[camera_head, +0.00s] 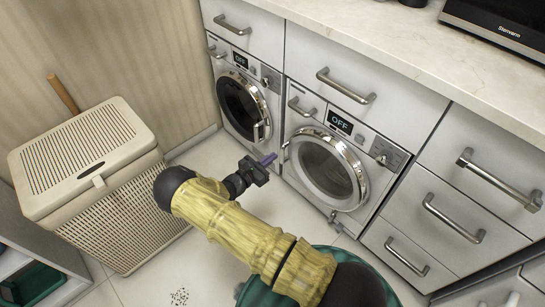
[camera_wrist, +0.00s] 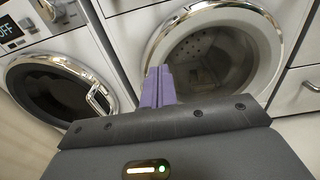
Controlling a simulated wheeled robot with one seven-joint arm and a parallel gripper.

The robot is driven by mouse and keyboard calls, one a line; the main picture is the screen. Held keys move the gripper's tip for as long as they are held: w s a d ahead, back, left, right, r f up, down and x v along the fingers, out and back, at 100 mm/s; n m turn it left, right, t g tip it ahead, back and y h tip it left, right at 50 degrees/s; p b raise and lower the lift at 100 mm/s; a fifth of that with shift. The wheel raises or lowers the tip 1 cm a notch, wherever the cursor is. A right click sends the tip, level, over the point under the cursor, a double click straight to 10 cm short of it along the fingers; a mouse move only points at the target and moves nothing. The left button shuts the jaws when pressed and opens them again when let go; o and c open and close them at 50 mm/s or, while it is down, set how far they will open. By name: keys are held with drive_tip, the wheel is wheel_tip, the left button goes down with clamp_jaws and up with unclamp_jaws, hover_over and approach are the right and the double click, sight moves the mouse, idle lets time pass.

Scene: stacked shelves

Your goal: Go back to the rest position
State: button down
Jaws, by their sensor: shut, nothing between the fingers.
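My gripper (camera_head: 266,160) is on the end of my yellow arm, low in front of the two washing machines in the head view. Its purple fingers (camera_wrist: 159,87) are together, with nothing between them, in the wrist view. In the head view it is in front of the gap between the left machine (camera_head: 241,112) and the right machine (camera_head: 330,165). Both machine doors look shut, and both displays read OFF. I cannot tell whether the fingertips touch anything, but they look apart from the machine fronts.
A beige laundry hamper (camera_head: 84,160) with a closed lid stands at the left, near my arm. White drawers (camera_head: 445,213) with metal handles are at the right, under a marble counter (camera_head: 400,45) with a dark appliance (camera_head: 500,24). Tiled floor (camera_head: 205,155) is bare between hamper and machines.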

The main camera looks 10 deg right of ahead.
drive_tip(key=shift+d, duration=0.1)
drive_tip(key=s+d+r+m+g+y, duration=0.55)
drive_tip(key=s+r+m+g, duration=0.25)
drive_tip(key=s+m+g, duration=0.3)
drive_tip(key=s+a+r+m+t+y, duration=0.2)
drive_tip(key=s+r+m+y, duration=0.35)
drive_tip(key=r+m, duration=0.2)
drive_tip(key=s+a+r+m+t+y, duration=0.2)
drive_tip(key=s+r+m+y, duration=0.2)
drive_tip(key=s+r+m, duration=0.4)
wheel_tip(320, 180, up, 31)
drive_tip(key=n+p, duration=0.2)
drive_tip(key=p, duration=2.7)
drive_tip(key=shift+w+f+p, duration=0.15)
drive_tip(key=shift+w+p, duration=0.1)
drive_tip(key=shift+p, duration=0.1)
drive_tip(key=shift+a, duration=0.1)
